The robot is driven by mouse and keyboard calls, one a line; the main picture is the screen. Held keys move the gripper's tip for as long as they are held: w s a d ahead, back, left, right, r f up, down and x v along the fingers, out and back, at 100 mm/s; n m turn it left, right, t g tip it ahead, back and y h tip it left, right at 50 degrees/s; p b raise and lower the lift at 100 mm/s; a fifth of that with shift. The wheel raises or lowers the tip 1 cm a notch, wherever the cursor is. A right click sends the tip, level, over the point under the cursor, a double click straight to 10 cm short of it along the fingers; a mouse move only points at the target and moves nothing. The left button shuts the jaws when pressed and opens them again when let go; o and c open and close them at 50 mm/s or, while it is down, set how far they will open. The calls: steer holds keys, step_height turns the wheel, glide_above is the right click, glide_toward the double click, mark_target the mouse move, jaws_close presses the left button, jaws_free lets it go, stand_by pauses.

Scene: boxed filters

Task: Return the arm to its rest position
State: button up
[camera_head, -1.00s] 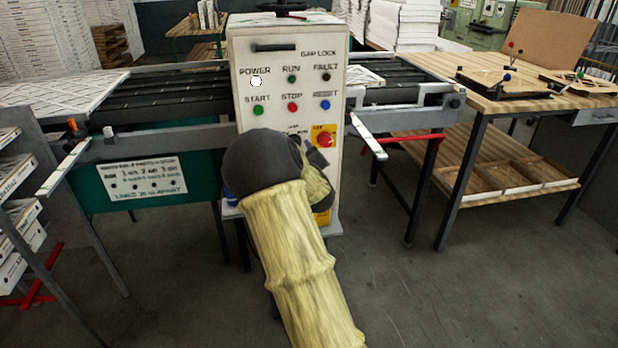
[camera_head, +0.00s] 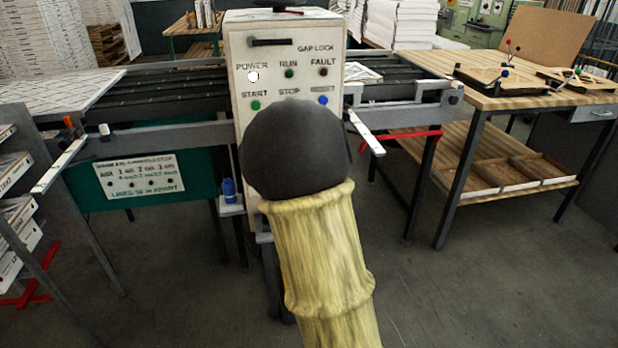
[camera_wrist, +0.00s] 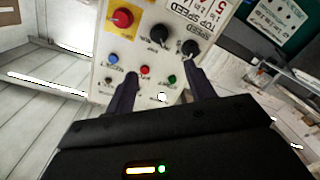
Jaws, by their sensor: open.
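My arm, in a yellow sleeve with a dark rounded joint, rises in front of the white control cabinet in the head view and hides its lower part. My gripper (camera_wrist: 158,92) shows in the wrist view with its two dark fingers apart and nothing between them. The control panel (camera_wrist: 150,50) lies beyond the fingers, turned over in that view, with a red knob on yellow, black speed knobs and small coloured buttons. In the head view the panel (camera_head: 283,85) shows a lit white power lamp. My gripper is hidden behind the arm there.
A conveyor (camera_head: 165,90) runs to both sides of the cabinet. A rack of boxed filters (camera_head: 15,215) stands at left. A blue bottle (camera_head: 228,190) sits on a small shelf. Floor at front right is clear.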

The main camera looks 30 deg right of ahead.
stand_by(0.4)
steer(key=s+a+f+m+g+y, duration=0.2)
steer(key=s+a+f+m+g, duration=0.2)
steer(key=s+a+f+g, duration=0.4)
steer(key=s+a+f+g+y, duration=0.1)
steer(key=s+a+f+g, duration=0.1)
steer(key=s+a+g, duration=0.3)
steer(key=s+a+f+g+y, duration=0.1)
steer(key=s+a+f, duration=0.25)
steer(key=s, duration=0.35)
step_height(320, 180, up, 18)
steer(key=p, duration=1.7)
steer(key=shift+w+r+m, duration=0.15)
steer(key=shift+m, duration=0.15)
